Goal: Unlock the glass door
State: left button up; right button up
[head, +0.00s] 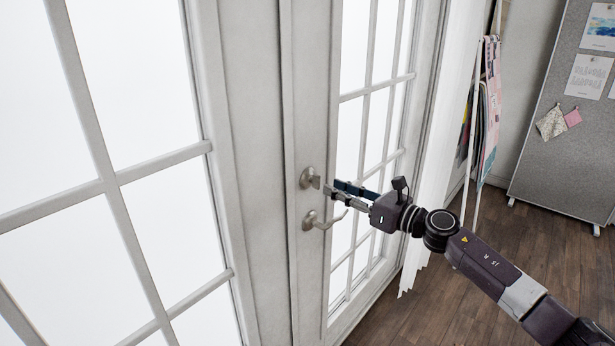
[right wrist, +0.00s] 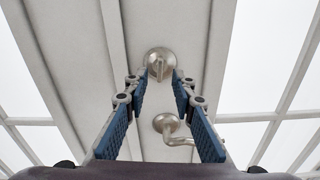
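The white glass door (head: 305,100) has a round metal lock plate with a thumb-turn (head: 309,178), and a curved lever handle (head: 314,220) below it. My right gripper (head: 333,187) points at the thumb-turn from the right, its tips close in front of it. In the right wrist view, the thumb-turn (right wrist: 159,66) appears upright between the spread blue-padded fingers (right wrist: 158,80). The fingers are open with nothing held; I cannot tell whether either tip touches it. The lever handle (right wrist: 170,127) shows lower, between the fingers. My left gripper is out of view.
A white curtain (head: 434,150) hangs right of the door. Hanging fabrics (head: 487,110) and a grey pinboard (head: 545,140) stand farther right. The dark wood floor (head: 490,215) is clear there. The lever handle sticks out just below my right gripper.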

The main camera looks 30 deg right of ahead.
aim_at(317, 189)
jog(key=p+x, duration=0.1)
jog(key=x, duration=0.2)
jog(key=shift+r, duration=0.2)
jog(key=x, duration=0.1)
jog(key=p+x, duration=0.1)
jog(key=x, duration=0.1)
jog(key=shift+w+f, duration=0.2)
jog(key=shift+w, duration=0.1)
jog(key=shift+w+a, duration=0.1)
jog(key=shift+w, duration=0.1)
jog(key=shift+s, duration=0.1)
jog(key=shift+c, duration=1.1)
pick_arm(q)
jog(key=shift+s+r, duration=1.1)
pick_arm(e)
grip_shut()
